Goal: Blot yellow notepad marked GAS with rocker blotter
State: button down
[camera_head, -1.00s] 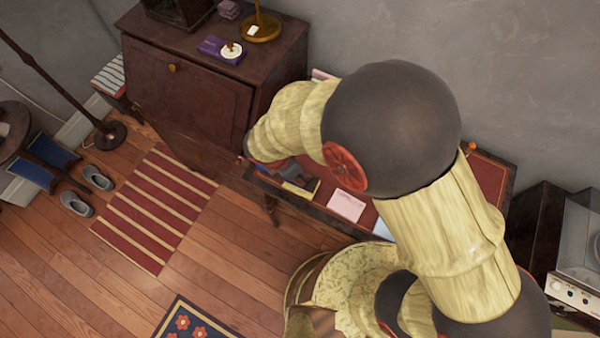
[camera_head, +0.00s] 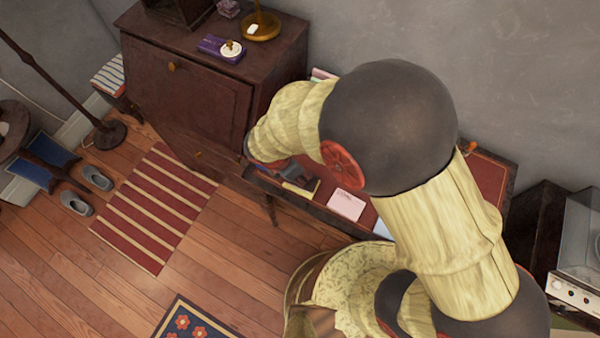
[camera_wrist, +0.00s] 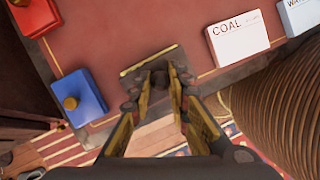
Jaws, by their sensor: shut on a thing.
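My gripper (camera_wrist: 158,92) reaches up from the bottom of the wrist view, its fingers shut on the round knob of a dark grey rocker blotter (camera_wrist: 172,57). The blotter is over the yellow notepad (camera_wrist: 134,69), of which only a thin yellow strip shows there. In the head view the notepad (camera_head: 301,189) lies near the desk's front edge, with the dark blotter at its upper side. I cannot tell whether they touch. No GAS lettering is readable. In the head view my arm hides most of the gripper.
A blue block with a brass knob (camera_wrist: 82,100) and a red block (camera_wrist: 33,17) stand left on the red desktop (camera_wrist: 140,35). A COAL pad (camera_wrist: 240,40) and another labelled pad (camera_wrist: 302,14) lie right. A tall dark cabinet (camera_head: 190,100) stands left of the desk.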

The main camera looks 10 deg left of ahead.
jog(key=shift+d, duration=0.1)
jog(key=shift+s+d+t+y+b, duration=0.3)
jog(key=shift+d+y+b, duration=0.25)
jog(key=shift+y, duration=0.55)
jog(key=shift+w+a+h+p, duration=0.25)
jog(key=shift+a+h+p, duration=0.3)
jog(key=shift+h+p, duration=0.6)
jog(key=shift+f+g+p, duration=0.15)
jog(key=shift+g+p, duration=0.15)
jog(key=shift+g, duration=0.1)
jog(key=shift+w+a+g+h+p, duration=0.25)
jog(key=shift+a+h+p, duration=0.45)
jog(key=shift+h+p, duration=0.45)
jog(key=shift+d, duration=0.1)
jog(key=shift+s+d+r+y, duration=0.2)
jog(key=shift+d+y, duration=0.3)
jog(key=shift+y, duration=0.7)
jog(key=shift+d, duration=0.15)
